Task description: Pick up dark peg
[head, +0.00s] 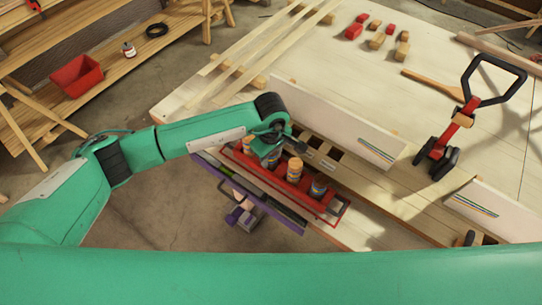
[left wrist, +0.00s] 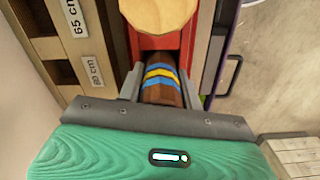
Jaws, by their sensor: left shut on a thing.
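The dark peg (left wrist: 163,88) is brown with blue and yellow bands and shows in the left wrist view. My left gripper (left wrist: 160,78) is shut on it, one finger on each side. In the head view my left gripper (head: 268,148) is over the red tray (head: 338,212) and largely hides this peg. A light wooden peg (head: 294,170) stands upright in the tray; a light round top (left wrist: 160,14) also shows just beyond the held peg. Whether the held peg is clear of the tray cannot be told. My right gripper is not in view.
Another banded peg (head: 317,188) stands near the tray's right end. A white upright board (head: 335,120) stands just behind the tray. A red tool with a black handle (head: 455,125) is to the right. Red and wooden blocks (head: 377,40) lie at the back.

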